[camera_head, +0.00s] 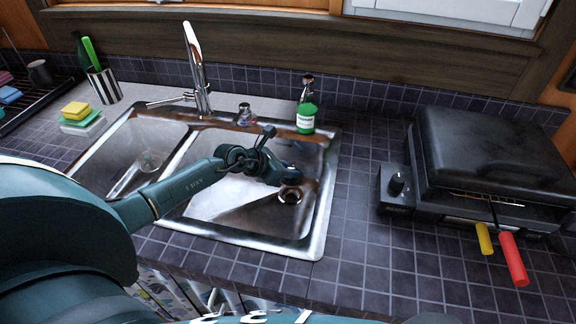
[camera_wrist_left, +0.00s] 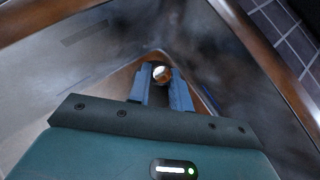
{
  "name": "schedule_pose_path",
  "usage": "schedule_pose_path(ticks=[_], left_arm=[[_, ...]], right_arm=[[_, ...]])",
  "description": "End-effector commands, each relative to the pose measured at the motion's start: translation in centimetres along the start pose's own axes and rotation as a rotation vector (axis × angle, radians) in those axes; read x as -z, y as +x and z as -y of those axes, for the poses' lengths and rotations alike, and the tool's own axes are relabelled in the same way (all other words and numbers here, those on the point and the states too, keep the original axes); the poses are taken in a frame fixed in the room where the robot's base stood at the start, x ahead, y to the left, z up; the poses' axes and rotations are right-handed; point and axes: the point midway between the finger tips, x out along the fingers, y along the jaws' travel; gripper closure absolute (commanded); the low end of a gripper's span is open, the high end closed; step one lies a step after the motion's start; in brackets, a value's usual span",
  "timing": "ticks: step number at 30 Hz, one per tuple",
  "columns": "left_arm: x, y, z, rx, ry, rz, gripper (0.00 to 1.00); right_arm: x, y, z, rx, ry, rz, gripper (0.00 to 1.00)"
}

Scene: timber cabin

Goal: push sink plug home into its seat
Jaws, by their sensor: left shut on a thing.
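The double sink (camera_head: 322,215) is set in the tiled counter, and its right basin has a round drain seat (camera_head: 290,196) with a dark centre. My left gripper (camera_head: 290,176) reaches into this basin, just behind and above the drain in the head view. In the left wrist view its two blue fingers (camera_wrist_left: 161,88) are shut on the sink plug (camera_wrist_left: 160,73), of which a small shiny round top shows at the fingertips. The plug's underside is hidden, and I cannot tell its exact gap to the seat. My right gripper is not in view.
The faucet (camera_head: 196,70) rises behind the sink. A green soap bottle (camera_head: 306,119) stands at the back rim. A black grill (camera_head: 490,150) with red and yellow handles is at right. Sponges (camera_head: 76,110) lie at left.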

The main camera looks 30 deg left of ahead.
Motion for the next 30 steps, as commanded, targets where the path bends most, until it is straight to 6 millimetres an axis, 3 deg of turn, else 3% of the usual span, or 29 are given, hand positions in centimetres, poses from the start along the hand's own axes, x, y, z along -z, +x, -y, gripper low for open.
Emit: schedule_pose_path(ticks=[6, 16, 30], left_arm=[[1.8, 1.4, 0.0, 0.000, 0.000, 0.000, 1.00], [4.1, 3.2, 0.0, 0.000, -0.001, 0.000, 1.00], [4.8, 3.8, 0.0, 0.000, 0.000, 0.001, 1.00]], right_arm=[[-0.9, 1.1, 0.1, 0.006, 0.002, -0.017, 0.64], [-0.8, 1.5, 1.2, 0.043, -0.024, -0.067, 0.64], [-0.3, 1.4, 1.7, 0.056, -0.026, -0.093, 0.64]])
